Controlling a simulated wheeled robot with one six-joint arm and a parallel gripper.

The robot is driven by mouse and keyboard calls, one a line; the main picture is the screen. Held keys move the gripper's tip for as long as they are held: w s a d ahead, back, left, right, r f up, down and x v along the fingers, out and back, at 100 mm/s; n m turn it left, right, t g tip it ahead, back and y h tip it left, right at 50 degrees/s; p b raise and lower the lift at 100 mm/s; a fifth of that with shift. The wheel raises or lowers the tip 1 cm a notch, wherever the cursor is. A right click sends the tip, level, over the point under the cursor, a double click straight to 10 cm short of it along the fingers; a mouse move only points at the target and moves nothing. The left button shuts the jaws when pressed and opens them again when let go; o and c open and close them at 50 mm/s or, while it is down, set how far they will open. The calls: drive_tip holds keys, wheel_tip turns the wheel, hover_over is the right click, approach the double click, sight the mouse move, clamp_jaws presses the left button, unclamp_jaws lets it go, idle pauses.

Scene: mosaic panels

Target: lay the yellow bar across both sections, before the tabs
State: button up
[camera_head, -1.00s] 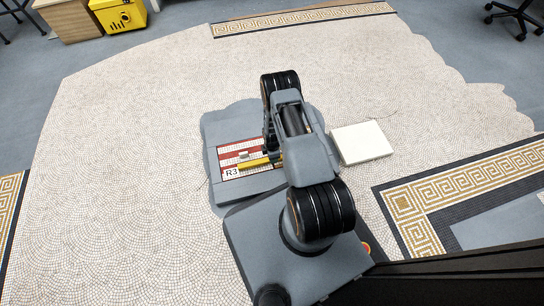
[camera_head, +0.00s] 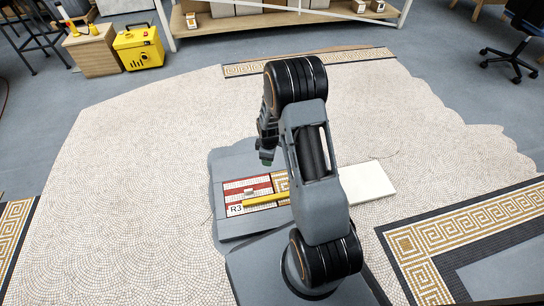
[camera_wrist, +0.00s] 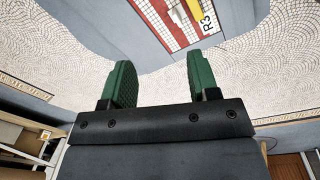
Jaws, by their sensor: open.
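The yellow bar (camera_head: 266,200) lies on the mosaic panel, running from the R3 label on the left section (camera_head: 238,186) toward the gold-patterned section (camera_head: 281,184). My arm hides its right end and part of the right section, so I cannot tell how far across it reaches. A small grey piece (camera_head: 249,193) is just behind the bar on the left section. My gripper (camera_head: 267,160) is raised behind and above the panel, apart from the bar. In the wrist view its green fingers (camera_wrist: 158,65) are spread with nothing between them. The panel's red-and-white section (camera_wrist: 166,20) shows beyond them.
The panel rests on a grey base (camera_head: 226,165) on the tiled floor. A pale flat block (camera_head: 369,182) lies to the right of my arm. A yellow case (camera_head: 139,47), wooden cabinet (camera_head: 92,50) and shelf (camera_head: 280,20) stand far back. The floor between is clear.

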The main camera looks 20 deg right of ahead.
drive_tip(key=s+a+r+m+t, duration=0.1)
drive_tip(key=s+a+r+m, duration=0.15)
drive_tip(key=r, duration=0.65)
drive_tip(key=s+a+r+m, duration=0.2)
drive_tip(key=s+r+m, duration=0.15)
drive_tip(key=r, duration=0.55)
drive_tip(key=s+a+r+m, duration=0.2)
drive_tip(key=s+r+m, duration=0.3)
drive_tip(key=s+r, duration=0.3)
drive_tip(key=shift+s+a+t, duration=0.2)
drive_tip(key=shift+s+t, duration=0.2)
drive_tip(key=shift+s, duration=1.5)
